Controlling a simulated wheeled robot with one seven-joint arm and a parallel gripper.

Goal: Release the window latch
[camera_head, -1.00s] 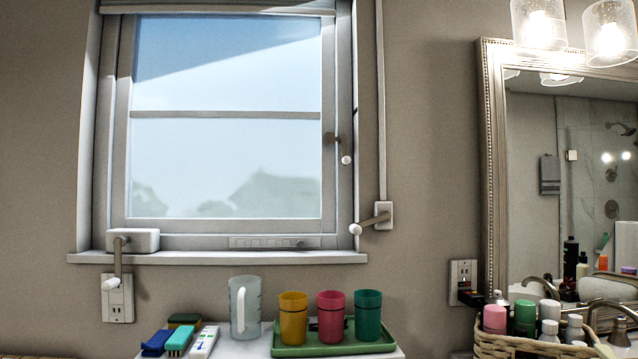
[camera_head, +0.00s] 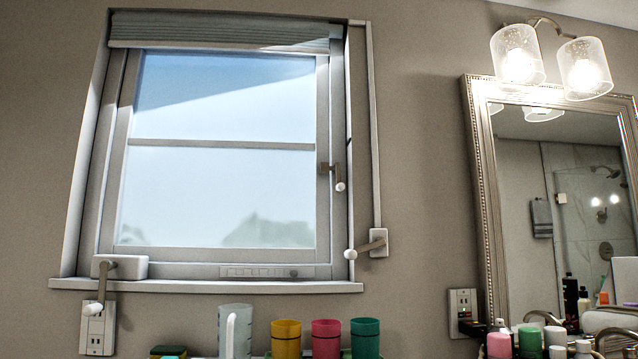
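The window (camera_head: 220,180) is set in the wall left of centre, its sash level in its frame. The window latch (camera_head: 333,174) is a small metal handle with a white knob on the right side of the sash; its arm points right and the knob hangs down. A crank with a white knob (camera_head: 367,246) is on a wall plate right of the window. Another crank (camera_head: 104,283) comes from a white box at the lower left of the sill. My gripper is not in this view, so its state is hidden.
Below the sill stand a clear pitcher (camera_head: 235,330) and yellow (camera_head: 286,338), pink (camera_head: 326,338) and green (camera_head: 365,337) cups. A framed mirror (camera_head: 478,180) and lamps (camera_head: 550,62) are at the right. The wall around the latch is clear.

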